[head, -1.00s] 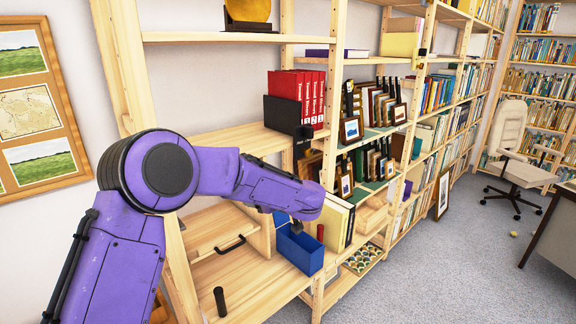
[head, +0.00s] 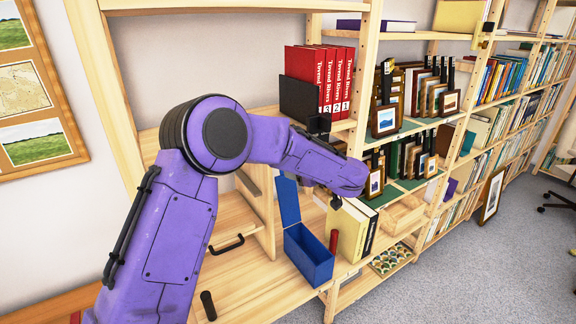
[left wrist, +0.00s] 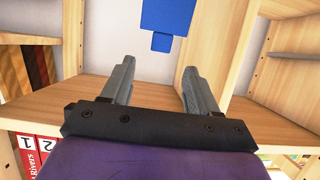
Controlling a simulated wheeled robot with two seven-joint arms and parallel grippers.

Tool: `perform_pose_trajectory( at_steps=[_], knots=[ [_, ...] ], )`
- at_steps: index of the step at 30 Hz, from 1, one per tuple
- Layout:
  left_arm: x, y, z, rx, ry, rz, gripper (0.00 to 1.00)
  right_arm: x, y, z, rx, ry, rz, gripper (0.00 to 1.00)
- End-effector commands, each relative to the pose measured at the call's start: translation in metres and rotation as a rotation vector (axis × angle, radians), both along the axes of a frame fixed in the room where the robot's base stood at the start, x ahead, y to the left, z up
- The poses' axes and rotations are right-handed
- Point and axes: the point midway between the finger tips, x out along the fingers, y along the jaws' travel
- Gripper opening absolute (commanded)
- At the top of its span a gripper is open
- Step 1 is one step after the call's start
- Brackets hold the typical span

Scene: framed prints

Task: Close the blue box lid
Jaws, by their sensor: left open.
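The blue box (head: 309,256) stands on a wooden shelf in the head view. Its lid (head: 289,201) is open and stands upright at the box's back left. My left gripper (head: 336,202) is above and to the right of the box, apart from it; my purple wrist partly hides it. In the left wrist view my left gripper (left wrist: 160,77) is open, with nothing between its two grey fingers. A blue panel with a small tab, seemingly the lid (left wrist: 168,15), shows beyond the fingertips at the top. My right gripper is not in view.
A red cylinder (head: 333,241) and upright books (head: 352,232) stand close to the box's right. A dark cylinder (head: 208,305) stands at the front left of the shelf. Red binders (head: 320,75) are on the shelf above. Wooden uprights frame the bay.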

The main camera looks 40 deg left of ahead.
Motion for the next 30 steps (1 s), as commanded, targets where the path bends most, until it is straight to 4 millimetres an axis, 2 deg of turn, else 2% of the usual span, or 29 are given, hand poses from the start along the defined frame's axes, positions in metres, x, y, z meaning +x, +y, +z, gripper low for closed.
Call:
perform_pose_trajectory(
  at_steps=[12, 16, 24, 26, 27, 30],
  knots=[
    [0.022, 0.074, -0.031, -0.002, 0.001, 0.000, 0.60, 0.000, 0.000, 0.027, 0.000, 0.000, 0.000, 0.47],
    [0.025, 0.085, -0.036, 0.000, 0.001, 0.000, 0.60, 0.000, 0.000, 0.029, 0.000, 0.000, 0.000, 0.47],
    [0.025, 0.087, -0.038, 0.001, 0.001, 0.000, 0.60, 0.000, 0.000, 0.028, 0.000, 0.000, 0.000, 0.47],
    [0.025, 0.087, -0.038, 0.001, 0.000, 0.000, 0.40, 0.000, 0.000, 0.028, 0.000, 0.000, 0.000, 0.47],
    [0.024, 0.087, -0.038, 0.000, 0.000, 0.000, 0.27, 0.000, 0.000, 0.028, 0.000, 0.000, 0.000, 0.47],
    [0.024, 0.087, -0.038, 0.000, 0.000, 0.001, 0.00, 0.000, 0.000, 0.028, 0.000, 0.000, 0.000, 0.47]
  ],
)
